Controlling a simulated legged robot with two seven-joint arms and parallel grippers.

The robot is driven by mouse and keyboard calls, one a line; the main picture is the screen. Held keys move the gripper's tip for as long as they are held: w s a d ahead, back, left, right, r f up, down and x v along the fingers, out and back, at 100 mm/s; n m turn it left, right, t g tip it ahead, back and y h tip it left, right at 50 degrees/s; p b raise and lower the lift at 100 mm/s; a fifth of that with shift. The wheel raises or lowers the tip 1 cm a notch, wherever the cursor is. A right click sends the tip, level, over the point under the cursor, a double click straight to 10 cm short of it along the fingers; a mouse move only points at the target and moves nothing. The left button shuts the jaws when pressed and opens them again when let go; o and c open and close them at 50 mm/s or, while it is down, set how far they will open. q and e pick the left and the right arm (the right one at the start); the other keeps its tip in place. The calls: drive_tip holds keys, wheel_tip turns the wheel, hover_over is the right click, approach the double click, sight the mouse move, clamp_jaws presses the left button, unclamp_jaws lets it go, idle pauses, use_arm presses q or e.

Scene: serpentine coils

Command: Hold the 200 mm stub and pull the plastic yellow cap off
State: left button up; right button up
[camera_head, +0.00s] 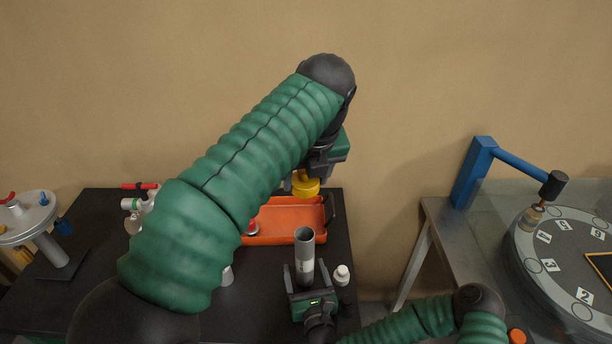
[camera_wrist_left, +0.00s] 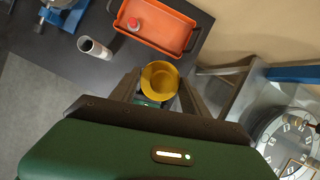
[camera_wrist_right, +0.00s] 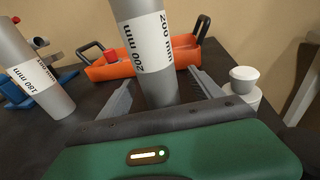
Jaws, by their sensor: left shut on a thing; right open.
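The 200 mm stub (camera_head: 304,262) is a grey metal tube standing upright, its open top visible in the head view. In the right wrist view its label reads 200 mm (camera_wrist_right: 147,45), and its top is out of frame. My right gripper (camera_wrist_right: 163,95) is open, with one finger on each side of the stub. The yellow cap (camera_head: 306,187) is high above and apart from the stub. My left gripper (camera_wrist_left: 158,90) is shut on the yellow cap, which shows as a round yellow cup (camera_wrist_left: 160,78) between its fingers.
A 180 mm tube (camera_wrist_right: 38,75) stands left of the stub in the right wrist view. An orange tray (camera_head: 285,238) lies behind. A small white bottle (camera_head: 342,274) is close on the right. A round numbered table (camera_head: 575,285) is far right.

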drive_tip(key=shift+o, duration=0.3)
drive_tip(key=shift+s, duration=0.1)
drive_tip(key=v, duration=0.9)
drive_tip(key=shift+p, duration=0.4)
